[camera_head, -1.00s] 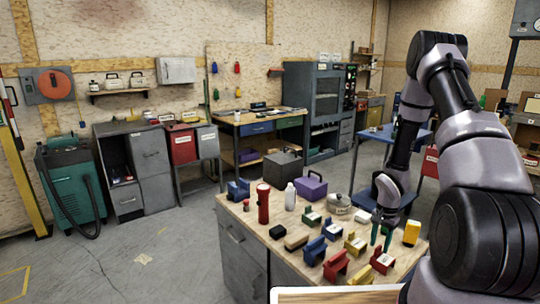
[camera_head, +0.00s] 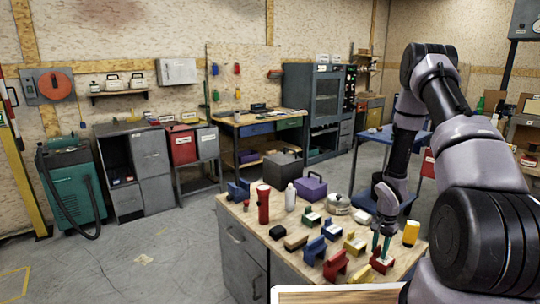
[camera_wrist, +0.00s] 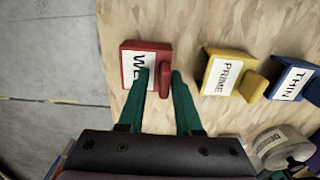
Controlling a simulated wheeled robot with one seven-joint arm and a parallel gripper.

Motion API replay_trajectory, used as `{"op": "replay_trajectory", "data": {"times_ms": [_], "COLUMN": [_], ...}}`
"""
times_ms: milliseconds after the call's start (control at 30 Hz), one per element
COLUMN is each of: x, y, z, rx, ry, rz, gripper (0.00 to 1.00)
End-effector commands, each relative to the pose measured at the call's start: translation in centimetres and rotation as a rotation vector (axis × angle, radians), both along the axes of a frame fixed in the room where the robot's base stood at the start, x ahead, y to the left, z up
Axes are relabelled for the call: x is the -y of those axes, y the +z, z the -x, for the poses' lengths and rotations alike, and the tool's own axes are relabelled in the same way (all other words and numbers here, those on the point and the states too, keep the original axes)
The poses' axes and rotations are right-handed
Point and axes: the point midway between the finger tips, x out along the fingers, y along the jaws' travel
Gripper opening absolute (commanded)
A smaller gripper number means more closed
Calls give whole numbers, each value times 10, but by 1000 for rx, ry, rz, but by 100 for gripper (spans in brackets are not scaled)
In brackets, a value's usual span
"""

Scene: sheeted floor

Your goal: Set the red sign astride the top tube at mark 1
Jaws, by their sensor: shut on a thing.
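The red sign (camera_head: 381,263) sits near the right front of the wooden bench top. In the wrist view the red sign (camera_wrist: 131,67) shows a white label starting "WE" and a raised red grip. My gripper (camera_head: 381,243) reaches down to it from above. In the wrist view the green fingers of my gripper (camera_wrist: 164,85) are on either side of the raised grip, shut on it. The sign still appears to be at bench level. I cannot make out the top tube or mark 1 in these views.
In the wrist view a yellow PRIME sign (camera_wrist: 230,74) and a blue THIN sign (camera_wrist: 293,80) stand to the right. Another red block (camera_head: 335,265) stands left of my gripper. A yellow bottle (camera_head: 411,233) and a red flashlight (camera_head: 263,204) also stand on the bench (camera_head: 290,252).

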Motion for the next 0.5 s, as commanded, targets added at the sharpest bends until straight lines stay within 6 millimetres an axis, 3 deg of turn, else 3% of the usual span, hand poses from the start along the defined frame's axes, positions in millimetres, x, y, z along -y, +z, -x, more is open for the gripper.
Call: {"op": "replay_trajectory", "data": {"times_ms": [133,500], "x": [-6,-5], "y": [-4,20], "z": [-3,-1], "rx": [5,4], "ry": [8,6], "rz": [-9,-8], "gripper": [0,0]}}
